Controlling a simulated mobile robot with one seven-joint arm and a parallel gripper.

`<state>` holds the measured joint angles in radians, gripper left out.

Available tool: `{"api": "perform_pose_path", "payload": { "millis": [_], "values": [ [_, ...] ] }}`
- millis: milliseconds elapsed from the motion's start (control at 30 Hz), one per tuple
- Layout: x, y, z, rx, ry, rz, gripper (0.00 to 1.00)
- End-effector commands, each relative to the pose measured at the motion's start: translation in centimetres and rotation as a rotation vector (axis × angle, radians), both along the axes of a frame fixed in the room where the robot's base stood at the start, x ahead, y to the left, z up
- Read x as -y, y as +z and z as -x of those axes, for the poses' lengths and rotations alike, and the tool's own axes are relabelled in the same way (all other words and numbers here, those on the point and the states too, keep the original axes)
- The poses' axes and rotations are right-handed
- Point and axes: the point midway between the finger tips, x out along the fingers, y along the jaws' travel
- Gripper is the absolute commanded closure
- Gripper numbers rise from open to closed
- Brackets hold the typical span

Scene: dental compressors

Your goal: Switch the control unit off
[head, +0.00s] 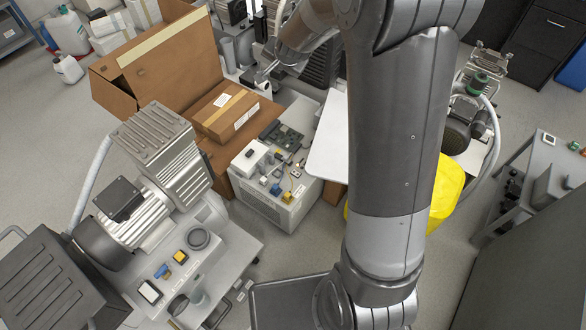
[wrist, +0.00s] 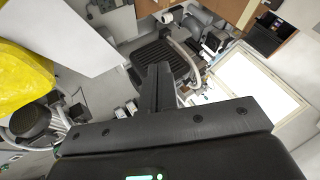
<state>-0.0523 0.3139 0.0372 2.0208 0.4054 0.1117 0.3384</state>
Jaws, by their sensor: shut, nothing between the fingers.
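No part is clearly labelled as the control unit, so I cannot tell which one it is. A grey box (head: 284,215) in the middle of the head view carries a circuit board and small blue and yellow parts. A grey cabinet (head: 562,158) at the right edge has small red and green parts. My gripper (head: 264,76) is at the top centre, beyond the grey box. In the wrist view its fingers (wrist: 160,85) are together and empty.
An open cardboard box (head: 150,62) and a taped carton (head: 226,112) stand left of centre. A white panel (head: 328,140) and a yellow bag (head: 448,190) lie beside my arm. A motor compressor (head: 145,205) fills the left. Grey floor (head: 50,150) is clear at far left.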

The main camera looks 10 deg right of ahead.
Motion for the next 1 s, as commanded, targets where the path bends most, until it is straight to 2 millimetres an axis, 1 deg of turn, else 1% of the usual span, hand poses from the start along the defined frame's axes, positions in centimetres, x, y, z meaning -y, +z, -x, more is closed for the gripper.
{"api": "perform_pose_path", "payload": {
  "millis": [33, 200, 367, 500, 667, 800, 967, 1000],
  "values": [
    [-0.1, -1.5, -1.0, -0.003, -0.021, -0.011, 1.0],
    [-0.3, -5.9, -4.0, 0.006, -0.105, -0.049, 1.0],
    [-0.3, -10.5, -6.3, 0.014, -0.185, -0.077, 1.0],
    [-0.2, -14.7, -7.9, 0.023, -0.257, -0.098, 1.0],
    [0.1, -19.9, -9.1, 0.031, -0.342, -0.115, 1.0],
    [0.6, -24.5, -9.7, 0.042, -0.418, -0.124, 1.0],
    [1.2, -30.0, -9.7, 0.054, -0.505, -0.129, 1.0],
    [1.4, -31.4, -9.6, 0.057, -0.528, -0.129, 1.0]
  ]
}}
